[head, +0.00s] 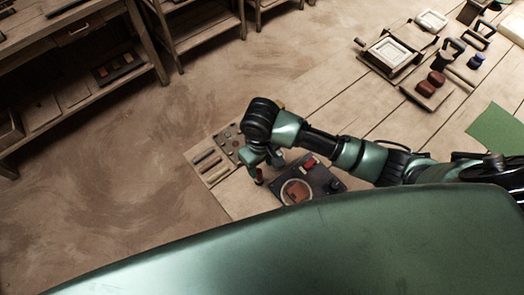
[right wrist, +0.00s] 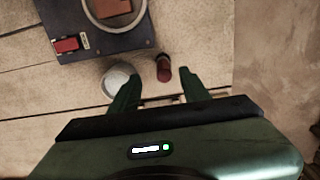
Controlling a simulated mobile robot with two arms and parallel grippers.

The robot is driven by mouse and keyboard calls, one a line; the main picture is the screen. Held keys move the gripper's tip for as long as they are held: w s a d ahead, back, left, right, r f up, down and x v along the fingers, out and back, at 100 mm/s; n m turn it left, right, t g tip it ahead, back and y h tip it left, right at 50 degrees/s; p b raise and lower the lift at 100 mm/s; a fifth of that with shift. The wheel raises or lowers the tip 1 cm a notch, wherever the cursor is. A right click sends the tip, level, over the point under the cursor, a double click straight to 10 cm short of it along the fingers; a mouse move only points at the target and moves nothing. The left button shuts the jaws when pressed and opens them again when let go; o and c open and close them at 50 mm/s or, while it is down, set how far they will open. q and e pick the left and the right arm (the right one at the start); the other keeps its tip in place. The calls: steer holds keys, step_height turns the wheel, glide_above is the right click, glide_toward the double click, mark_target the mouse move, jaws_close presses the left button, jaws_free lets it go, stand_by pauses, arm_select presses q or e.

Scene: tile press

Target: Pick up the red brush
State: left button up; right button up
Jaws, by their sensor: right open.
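A small upright red-topped piece, which looks like the red brush (right wrist: 163,68), stands on the wooden table just ahead of my right gripper (right wrist: 158,84). In the right wrist view it lies between the lines of the two fingers, nearer the right fingertip. The fingers are apart with nothing held. In the head view the right gripper (head: 264,168) points down at the table's near left corner, with the red piece (head: 258,175) partly hidden beside it. My left gripper is not in view.
A dark plate (right wrist: 100,42) with a pale ring, a reddish tile and a red block (right wrist: 66,45) lies close by. A round pale dish (right wrist: 117,77) sits by the left finger. A tray of sticks (head: 209,166) is at the table edge. A framed press (head: 390,52) stands farther back.

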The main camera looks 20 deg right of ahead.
mark_target(259, 176)
steer(key=shift+w, duration=0.1)
steer(key=f, duration=0.3)
steer(key=shift+s+a+p, duration=0.25)
steer(key=shift+s+p, duration=0.05)
steer(key=f, duration=0.4)
steer(key=shift+w+a+f+p, duration=0.1)
steer(key=shift+w+f+p, duration=0.1)
steer(key=shift+p, duration=0.1)
steer(key=shift+c, duration=0.6)
jaws_close()
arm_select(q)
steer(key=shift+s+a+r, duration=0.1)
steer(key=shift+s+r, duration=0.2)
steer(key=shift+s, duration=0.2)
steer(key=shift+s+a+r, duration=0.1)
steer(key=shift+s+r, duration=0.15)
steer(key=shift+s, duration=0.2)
